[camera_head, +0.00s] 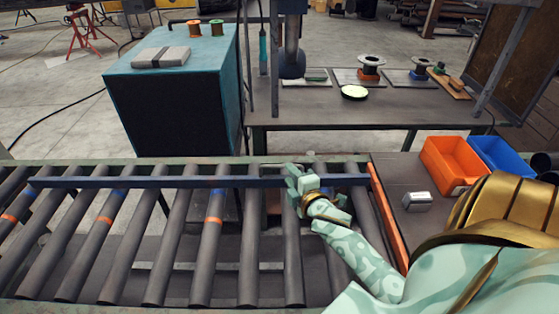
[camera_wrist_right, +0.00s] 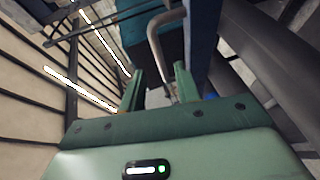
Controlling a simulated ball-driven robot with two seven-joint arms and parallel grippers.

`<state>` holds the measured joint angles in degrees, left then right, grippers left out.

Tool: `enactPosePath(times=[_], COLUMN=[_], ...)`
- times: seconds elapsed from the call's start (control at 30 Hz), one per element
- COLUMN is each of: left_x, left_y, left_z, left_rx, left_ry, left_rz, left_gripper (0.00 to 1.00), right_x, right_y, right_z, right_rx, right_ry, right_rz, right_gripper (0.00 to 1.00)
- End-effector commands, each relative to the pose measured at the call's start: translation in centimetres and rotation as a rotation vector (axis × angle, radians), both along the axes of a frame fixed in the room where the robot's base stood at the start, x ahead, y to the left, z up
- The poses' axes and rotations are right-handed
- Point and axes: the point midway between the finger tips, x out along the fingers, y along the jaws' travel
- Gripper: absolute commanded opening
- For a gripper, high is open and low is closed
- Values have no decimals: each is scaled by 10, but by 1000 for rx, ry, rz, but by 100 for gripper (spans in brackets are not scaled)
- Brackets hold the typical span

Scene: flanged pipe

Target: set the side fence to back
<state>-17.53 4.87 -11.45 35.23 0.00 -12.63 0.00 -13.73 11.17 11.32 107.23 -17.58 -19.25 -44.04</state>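The side fence (camera_head: 180,183) is a long dark blue bar lying across the rollers near their far ends. My right gripper (camera_head: 293,183) is at the fence beside the handle. In the wrist view its fingers (camera_wrist_right: 160,88) are apart, with the handle's lower end between them and the blue fence (camera_wrist_right: 203,40) to the right. My left gripper is out of view.
An orange bar (camera_head: 388,218) closes the conveyor's right end. Beyond it are a small grey box (camera_head: 417,201), an orange bin (camera_head: 455,165) and a blue bin (camera_head: 500,157). A teal cabinet (camera_head: 175,100) and a workbench (camera_head: 370,113) stand behind. The rollers carry no goods.

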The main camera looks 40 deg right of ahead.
Motion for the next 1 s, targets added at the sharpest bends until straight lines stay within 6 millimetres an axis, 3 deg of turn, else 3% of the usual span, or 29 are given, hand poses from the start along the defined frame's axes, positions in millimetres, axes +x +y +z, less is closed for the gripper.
enactPosePath(times=[0.1,0.3,0.5,0.77,0.87,0.9,1.0], left_x=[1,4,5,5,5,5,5], left_y=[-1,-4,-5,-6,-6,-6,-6], left_z=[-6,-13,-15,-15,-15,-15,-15], left_rx=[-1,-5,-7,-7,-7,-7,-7], left_ry=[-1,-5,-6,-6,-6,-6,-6], left_rz=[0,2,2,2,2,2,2], left_gripper=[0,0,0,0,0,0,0], right_x=[29,62,76,76,76,76,76], right_y=[-10,-19,-23,-24,-24,-24,-24], right_z=[-6,-13,-15,-15,-15,-15,-15], right_rx=[-1,-1,0,0,0,0,0], right_ry=[-1,0,0,1,1,1,1], right_rz=[-1,0,0,0,0,0,0], right_gripper=[33,33,33,33,5,0,0])
